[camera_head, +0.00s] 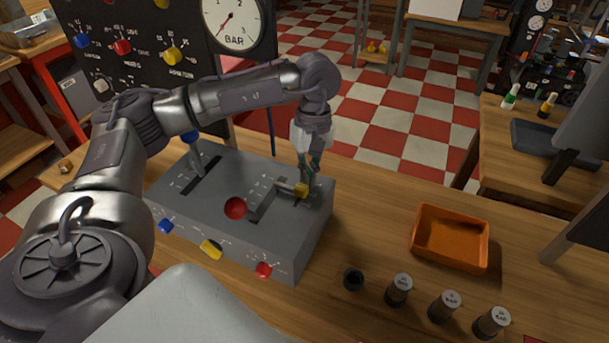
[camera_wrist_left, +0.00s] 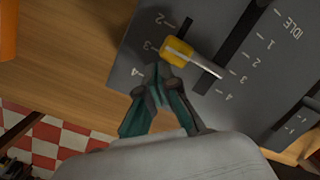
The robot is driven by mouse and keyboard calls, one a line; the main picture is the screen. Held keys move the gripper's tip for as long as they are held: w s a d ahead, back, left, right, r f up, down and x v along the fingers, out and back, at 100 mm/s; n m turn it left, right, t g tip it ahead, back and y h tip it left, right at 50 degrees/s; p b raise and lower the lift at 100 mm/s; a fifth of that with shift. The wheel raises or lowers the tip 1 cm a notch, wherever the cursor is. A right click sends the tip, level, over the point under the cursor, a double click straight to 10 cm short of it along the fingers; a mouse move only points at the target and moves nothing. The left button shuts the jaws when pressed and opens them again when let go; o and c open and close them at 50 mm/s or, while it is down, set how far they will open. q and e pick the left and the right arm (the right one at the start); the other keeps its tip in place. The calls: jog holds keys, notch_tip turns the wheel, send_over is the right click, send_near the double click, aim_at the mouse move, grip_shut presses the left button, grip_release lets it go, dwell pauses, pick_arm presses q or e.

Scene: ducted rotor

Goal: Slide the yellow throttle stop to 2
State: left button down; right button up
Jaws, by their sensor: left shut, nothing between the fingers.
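The yellow throttle stop (camera_head: 302,190) sits at the right side of the grey control box (camera_head: 285,245). In the left wrist view the yellow knob (camera_wrist_left: 177,50) and its pale bar lie across a dark slot, by the left-hand 3; the exact reading cannot be told. My left gripper (camera_head: 311,172) is shut and empty, reaching down just behind the knob. In the wrist view its fingertips (camera_wrist_left: 162,78) are just beside the knob on the 4 side; whether they touch it cannot be told. My right gripper is not in view.
On the box, a red ball knob (camera_head: 235,208) stands left of the stop and a blue-topped lever (camera_head: 190,137) farther back. An orange tray (camera_head: 450,239) and several small cylinders (camera_head: 443,306) are to the right. A black gauge panel (camera_head: 140,40) rises behind. Bare table lies right of the box.

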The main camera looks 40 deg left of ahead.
pick_arm(q)
jog(key=shift+s+d+f, duration=0.15)
jog(key=shift+s, duration=0.4)
jog(key=shift+s+d+f, duration=0.1)
jog(key=shift+s+f, duration=0.05)
jog(key=shift+s, duration=0.4)
jog(key=shift+w, duration=0.2)
jog(key=shift+w+a+r, duration=0.15)
jog(key=shift+w, duration=0.15)
jog(key=shift+w+a, duration=0.15)
jog(key=shift+w, duration=0.4)
jog(key=shift+w+a+r, duration=0.1)
jog(key=shift+w+r, duration=0.15)
jog(key=shift+r, duration=0.35)
jog(key=shift+w+r+p, duration=0.2)
jog(key=shift+r+p, duration=0.65)
jog(key=shift+r, duration=0.4)
jog(key=shift+w+r+p, duration=0.2)
jog(key=shift+r+p, duration=0.6)
jog(key=shift+r, duration=0.45)
